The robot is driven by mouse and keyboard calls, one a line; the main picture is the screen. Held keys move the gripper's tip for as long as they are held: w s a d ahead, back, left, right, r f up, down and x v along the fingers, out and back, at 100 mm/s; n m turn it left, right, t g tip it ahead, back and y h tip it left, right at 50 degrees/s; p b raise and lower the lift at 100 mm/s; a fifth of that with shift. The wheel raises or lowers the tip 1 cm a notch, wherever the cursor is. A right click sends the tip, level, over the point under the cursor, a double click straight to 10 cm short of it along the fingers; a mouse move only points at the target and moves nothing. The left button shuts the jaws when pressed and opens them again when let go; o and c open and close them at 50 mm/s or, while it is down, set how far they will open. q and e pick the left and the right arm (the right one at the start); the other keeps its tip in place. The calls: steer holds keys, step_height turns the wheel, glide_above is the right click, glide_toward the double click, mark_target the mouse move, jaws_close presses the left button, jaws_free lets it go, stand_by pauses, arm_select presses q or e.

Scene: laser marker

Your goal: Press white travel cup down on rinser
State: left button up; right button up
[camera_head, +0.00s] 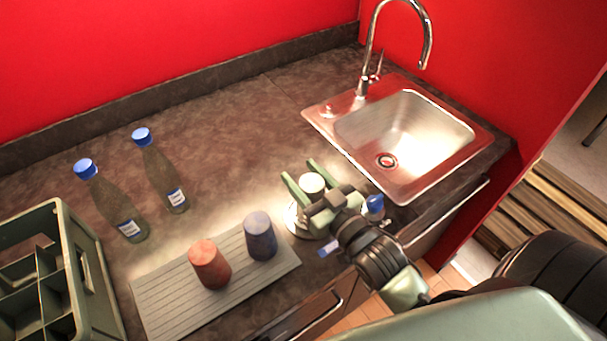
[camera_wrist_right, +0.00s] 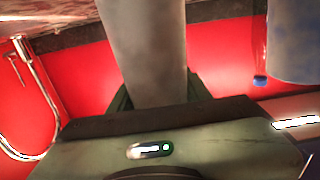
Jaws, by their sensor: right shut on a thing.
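The white travel cup (camera_head: 312,184) is upright between the fingers of my right gripper (camera_head: 301,176), which is shut on it. In the right wrist view the cup (camera_wrist_right: 145,50) is a pale grey cylinder between the dark green fingers. The rinser (camera_head: 293,221) is a round, shiny metal base on the counter; its edge shows left of and below the cup. My gripper and the cup hide most of it. The cup is at or just above the rinser; I cannot tell whether they touch. My left gripper is not in view.
A red cup (camera_head: 209,265) and a blue cup (camera_head: 260,236) stand on a ribbed grey mat (camera_head: 165,309). Bottles (camera_head: 120,215) (camera_head: 168,180) and a green crate (camera_head: 88,270) are left. A blue-capped bottle (camera_head: 375,204) is close beside my gripper. The sink (camera_head: 365,130) is behind right.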

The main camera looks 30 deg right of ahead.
steer(key=shift+f, duration=0.7)
stand_by(0.9)
step_height(320, 180, up, 9)
steer(key=p, duration=0.9)
steer(key=shift+r, duration=0.15)
stand_by(1.0)
